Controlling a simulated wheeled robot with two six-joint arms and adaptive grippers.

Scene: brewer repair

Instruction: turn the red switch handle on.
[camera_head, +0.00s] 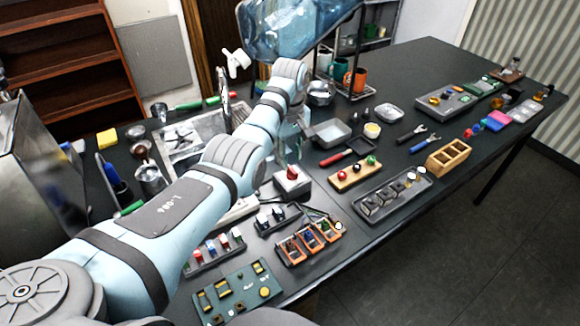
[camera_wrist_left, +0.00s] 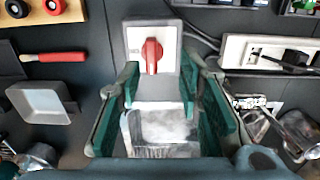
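The red switch handle (camera_head: 292,172) sits on a light grey switch box on the dark table, just below my left gripper in the head view. In the left wrist view the red handle (camera_wrist_left: 152,55) stands upright, close to vertical, on the face of the box (camera_wrist_left: 135,37). My left gripper (camera_head: 290,148) is open and empty. In the left wrist view its green-padded fingers (camera_wrist_left: 160,88) are spread, with the switch box beyond the tips and the handle between their lines, not touched. My right gripper is not in view.
A white power strip (camera_wrist_left: 270,50) lies right of the switch in the left wrist view. A red-handled tool (camera_head: 345,152), a grey bin (camera_head: 331,132) and a wooden block with coloured knobs (camera_head: 355,175) lie to the right.

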